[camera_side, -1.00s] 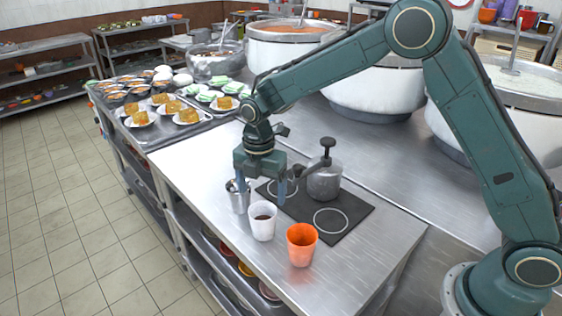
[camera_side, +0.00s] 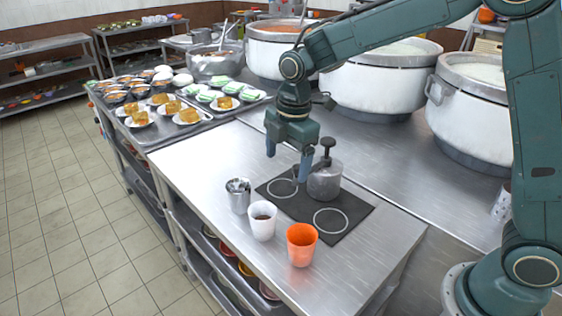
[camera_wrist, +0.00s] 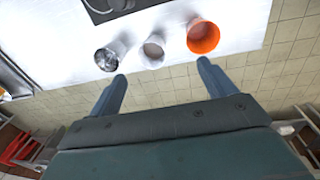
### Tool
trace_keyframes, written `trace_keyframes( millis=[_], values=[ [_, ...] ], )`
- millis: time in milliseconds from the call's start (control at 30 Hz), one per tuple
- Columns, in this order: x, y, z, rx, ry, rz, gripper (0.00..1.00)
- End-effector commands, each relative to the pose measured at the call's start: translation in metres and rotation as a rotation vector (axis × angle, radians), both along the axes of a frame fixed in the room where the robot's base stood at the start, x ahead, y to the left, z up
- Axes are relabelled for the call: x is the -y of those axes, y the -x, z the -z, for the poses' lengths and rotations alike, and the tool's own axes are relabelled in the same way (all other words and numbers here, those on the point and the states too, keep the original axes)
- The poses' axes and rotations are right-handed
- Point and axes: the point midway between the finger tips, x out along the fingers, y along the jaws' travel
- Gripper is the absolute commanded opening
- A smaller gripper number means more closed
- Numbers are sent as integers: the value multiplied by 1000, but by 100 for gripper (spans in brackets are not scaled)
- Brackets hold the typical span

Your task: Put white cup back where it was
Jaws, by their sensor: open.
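The white cup (camera_side: 262,222) stands upright on the steel table beside the black mat (camera_side: 345,230), with something dark inside. It is between a metal cup (camera_side: 238,197) and an orange cup (camera_side: 302,247). In the wrist view the white cup (camera_wrist: 153,50) stands between the metal cup (camera_wrist: 109,55) and orange cup (camera_wrist: 203,37). My gripper (camera_side: 288,164) is open and empty, raised over the mat near the grey pump pot (camera_side: 325,180). In the wrist view its fingers (camera_wrist: 161,76) are apart, touching no cup. The mat has two light rings; no cup stands on either.
The pump pot stands on the mat, close to my gripper. Trays of plated food (camera_side: 190,128) are at the back left. Large stockpots (camera_side: 375,88) line the back right. A pale patterned object (camera_side: 502,203) stands near my base. The table's left part is clear.

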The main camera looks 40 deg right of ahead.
Motion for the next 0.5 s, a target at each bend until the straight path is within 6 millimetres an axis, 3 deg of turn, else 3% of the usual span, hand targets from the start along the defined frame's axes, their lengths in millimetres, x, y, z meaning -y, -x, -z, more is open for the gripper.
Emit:
trace_keyframes(
  millis=[200, 500],
  values=[
    [22, 40, -45, 63, -42, 255, 83],
    [46, 102, -86, 139, -121, 602, 83]
  ],
)
